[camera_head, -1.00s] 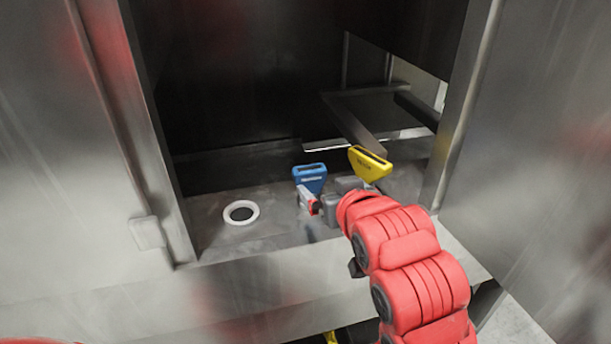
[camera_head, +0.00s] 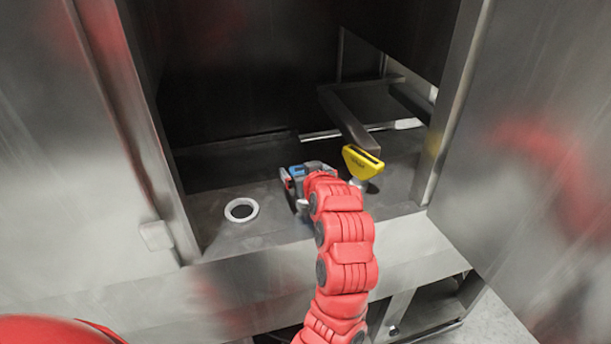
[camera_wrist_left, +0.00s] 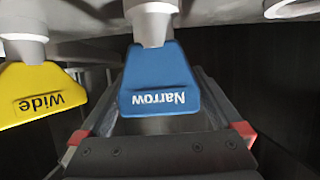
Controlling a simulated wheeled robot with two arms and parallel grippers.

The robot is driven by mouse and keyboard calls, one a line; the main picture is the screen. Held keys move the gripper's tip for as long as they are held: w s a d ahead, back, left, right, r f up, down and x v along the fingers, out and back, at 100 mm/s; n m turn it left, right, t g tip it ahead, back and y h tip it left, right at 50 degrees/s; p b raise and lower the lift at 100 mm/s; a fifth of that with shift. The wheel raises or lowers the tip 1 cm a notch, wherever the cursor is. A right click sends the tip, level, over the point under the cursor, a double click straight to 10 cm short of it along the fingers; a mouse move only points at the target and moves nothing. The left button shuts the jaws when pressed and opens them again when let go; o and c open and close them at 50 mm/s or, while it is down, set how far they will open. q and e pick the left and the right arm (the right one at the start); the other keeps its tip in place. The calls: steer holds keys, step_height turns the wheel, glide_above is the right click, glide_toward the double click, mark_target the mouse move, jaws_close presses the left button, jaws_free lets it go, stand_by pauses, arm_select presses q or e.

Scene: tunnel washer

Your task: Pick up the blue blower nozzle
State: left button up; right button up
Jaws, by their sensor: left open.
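The blue nozzle (camera_head: 296,171), marked "Narrow", is mostly hidden behind my left gripper in the head view. In the left wrist view the blue nozzle (camera_wrist_left: 160,80) shows clearly, its lettering upside down and a light round stem above it. My left gripper (camera_head: 295,183) is open at the nozzle. In the left wrist view its two fingers (camera_wrist_left: 161,88) lie on either side of the blue body. Whether they touch it I cannot tell. My right gripper is not in view.
A yellow nozzle (camera_head: 362,162) marked "Wide" stands close to the right of the blue one. A white ring (camera_head: 241,210) lies on the metal shelf (camera_head: 225,235) to the left. Metal panels wall the opening on both sides.

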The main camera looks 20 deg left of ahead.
arm_select(q)
steer(key=shift+w+a+f, duration=0.1)
steer(key=shift+w+a, duration=0.1)
steer(key=shift+w, duration=0.05)
steer(key=shift+w+f, duration=0.1)
steer(key=shift+c, duration=0.2)
steer(key=c, duration=1.2)
steer(key=shift+r+b, duration=0.8)
steer(key=shift+r, duration=0.15)
steer(key=shift+s+d+r+b, duration=0.15)
steer(key=shift+s+r+b, duration=0.05)
steer(key=shift+r+b, duration=0.2)
steer(key=shift+s+d+r+b, duration=0.15)
steer(key=shift+r+b, duration=0.1)
steer(key=shift+r, duration=0.1)
steer(key=s+d+r+b, duration=0.1)
steer(key=s+d, duration=0.2)
steer(key=s, duration=0.3)
steer(key=s+d+b, duration=0.2)
steer(key=s+d, duration=0.1)
steer(key=s, duration=0.4)
steer(key=shift+s+d+r, duration=0.3)
steer(key=shift+d+r, duration=0.05)
steer(key=shift+d, duration=0.05)
